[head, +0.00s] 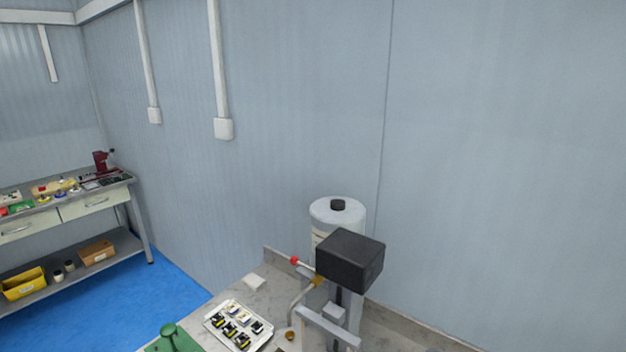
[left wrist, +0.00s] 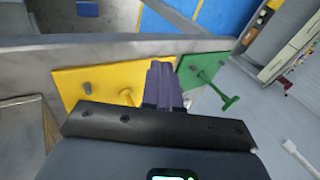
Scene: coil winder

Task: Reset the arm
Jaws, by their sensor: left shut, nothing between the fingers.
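My left gripper (left wrist: 163,82) shows in the left wrist view with its dark fingers together and nothing between them. In the head view a machine stands on the bench, with a black box (head: 350,258) and a lever with a red knob (head: 294,260). Neither gripper shows in the head view.
A white cylinder (head: 337,214) with a black cap stands behind the black box. A tray of small parts (head: 211,321) and a green piece (head: 172,338) are at the bench front. A side workbench (head: 130,178) stands far left, with blue floor (head: 150,300) between.

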